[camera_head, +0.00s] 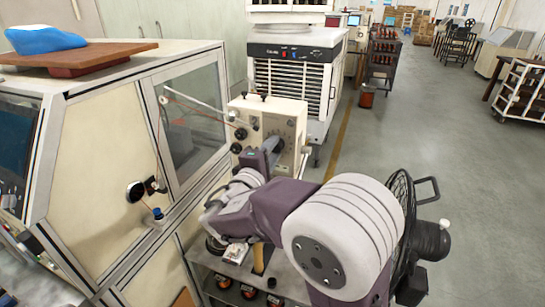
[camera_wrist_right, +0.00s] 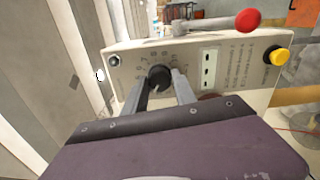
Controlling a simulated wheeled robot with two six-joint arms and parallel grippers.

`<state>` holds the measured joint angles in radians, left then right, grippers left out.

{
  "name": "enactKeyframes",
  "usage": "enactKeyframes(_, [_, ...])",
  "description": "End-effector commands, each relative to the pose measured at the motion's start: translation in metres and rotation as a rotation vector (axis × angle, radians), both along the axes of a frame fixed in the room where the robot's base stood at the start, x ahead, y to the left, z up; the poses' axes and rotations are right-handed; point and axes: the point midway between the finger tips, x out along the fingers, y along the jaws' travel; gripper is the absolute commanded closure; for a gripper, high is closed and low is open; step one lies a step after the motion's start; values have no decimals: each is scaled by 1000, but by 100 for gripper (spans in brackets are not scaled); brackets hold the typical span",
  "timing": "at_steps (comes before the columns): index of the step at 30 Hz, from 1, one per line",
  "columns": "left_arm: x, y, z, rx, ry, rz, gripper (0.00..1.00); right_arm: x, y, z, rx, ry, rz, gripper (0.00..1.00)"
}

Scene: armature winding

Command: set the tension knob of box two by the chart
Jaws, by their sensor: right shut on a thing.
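A cream tension box (camera_head: 290,112) stands at the middle of the head view, on a post by the machine. In the right wrist view the box (camera_wrist_right: 120,55) shows a black round knob (camera_wrist_right: 158,74) inside a printed dial of marks. My right gripper (camera_wrist_right: 160,82) is shut on this knob, one grey finger on each side. In the head view my right gripper (camera_head: 272,147) reaches the box face and hides the knob. Lines of print (camera_wrist_right: 238,56) beside the dial are too small to read. My left gripper is out of view. I cannot tell which box number this is.
A red ball-ended lever (camera_wrist_right: 247,20) tops the box, and a yellow button (camera_wrist_right: 277,56) sits at its right. A framed machine cabinet (camera_head: 100,150) fills the left. A white cooler (camera_head: 295,75) stands behind. A black fan (camera_head: 402,205) is at the right.

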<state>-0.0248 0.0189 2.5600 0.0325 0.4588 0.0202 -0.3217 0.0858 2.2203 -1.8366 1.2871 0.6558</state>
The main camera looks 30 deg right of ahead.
Motion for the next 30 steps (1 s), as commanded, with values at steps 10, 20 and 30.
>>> enactKeyframes(10, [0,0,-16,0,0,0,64,0,-1,1,-188,213,-4,100])
enactKeyframes(20, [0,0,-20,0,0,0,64,0,-1,2,-297,340,-5,100])
enactKeyframes(30, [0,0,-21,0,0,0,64,0,-1,4,-334,381,-6,100])
